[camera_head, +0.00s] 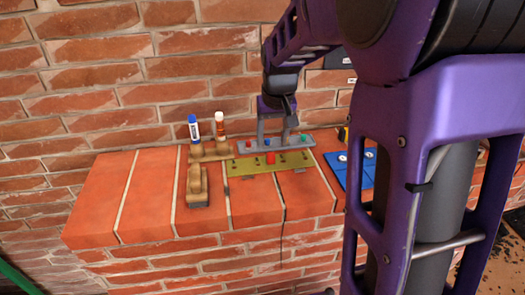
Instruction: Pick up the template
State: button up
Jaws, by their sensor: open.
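An olive flat plate with a row of holes (240,168) lies on the brick ledge. Which of these is the template I cannot tell for sure. A small red piece (270,158) shows at the olive plate's back edge.
Left of the plate, a wooden holder (210,152) carries a blue-capped white tube (194,128) and an orange-brown marker (219,126). A wooden-backed brush (198,187) lies in front. A blue panel with white discs (350,170) is at right. The ledge's left part is clear; a brick wall stands behind.

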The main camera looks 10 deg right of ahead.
aim_at(271, 155)
jog(key=x, duration=0.4)
jog(key=b+x, duration=0.1)
jog(key=x, duration=0.1)
jog(key=shift+s+f, duration=0.2)
jog(key=shift+f, duration=0.15)
grip_shut()
